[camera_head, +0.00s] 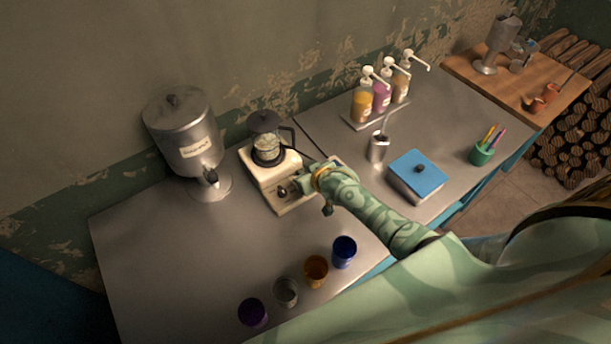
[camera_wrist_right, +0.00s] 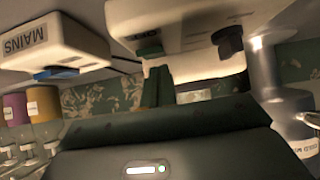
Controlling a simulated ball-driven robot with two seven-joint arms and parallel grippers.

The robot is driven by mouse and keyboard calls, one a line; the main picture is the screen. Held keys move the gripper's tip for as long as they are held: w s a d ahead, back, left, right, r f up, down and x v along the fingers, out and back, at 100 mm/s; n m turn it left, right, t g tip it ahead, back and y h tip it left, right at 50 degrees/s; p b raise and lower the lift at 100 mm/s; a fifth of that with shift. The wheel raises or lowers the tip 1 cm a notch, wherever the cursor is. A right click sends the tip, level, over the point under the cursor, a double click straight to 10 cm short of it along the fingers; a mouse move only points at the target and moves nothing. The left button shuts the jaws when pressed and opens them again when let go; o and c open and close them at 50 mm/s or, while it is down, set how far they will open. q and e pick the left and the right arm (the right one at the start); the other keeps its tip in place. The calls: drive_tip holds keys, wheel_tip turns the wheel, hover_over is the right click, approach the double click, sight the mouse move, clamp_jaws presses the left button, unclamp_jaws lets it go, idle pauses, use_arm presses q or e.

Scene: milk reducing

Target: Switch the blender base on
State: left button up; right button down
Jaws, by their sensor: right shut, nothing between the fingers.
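The cream blender base (camera_head: 257,168) stands on the grey counter with a black-lidded jug (camera_head: 266,140) on it. A dark knob (camera_head: 282,191) is on its front. The wrist view shows the base (camera_wrist_right: 185,15) from close up, with a green switch-like part (camera_wrist_right: 150,50) and the dark knob (camera_wrist_right: 228,41). My right gripper (camera_head: 297,187) is shut and empty at the base's front right. Its fingertips (camera_wrist_right: 158,72) are close to the green part; I cannot tell whether they touch it. My left gripper is not in view.
A white box marked MAINS (camera_wrist_right: 45,45) with a blue switch is beside the base. A steel dispenser (camera_head: 186,140) stands left, several cups (camera_head: 316,270) in front. Syrup pumps (camera_head: 382,92) and a blue-lidded box (camera_head: 417,177) are right.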

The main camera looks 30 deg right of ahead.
drive_tip(key=shift+r, duration=0.1)
drive_tip(key=r+p, duration=0.4)
drive_tip(key=shift+w+r+p, duration=0.25)
drive_tip(key=shift+w+p, duration=0.05)
drive_tip(key=shift+p, duration=0.05)
drive_tip(key=s+r+p, duration=0.3)
drive_tip(key=s+r, duration=0.2)
drive_tip(key=r, duration=0.2)
drive_tip(key=shift+s+d+r, duration=0.2)
drive_tip(key=shift+s+d, duration=0.15)
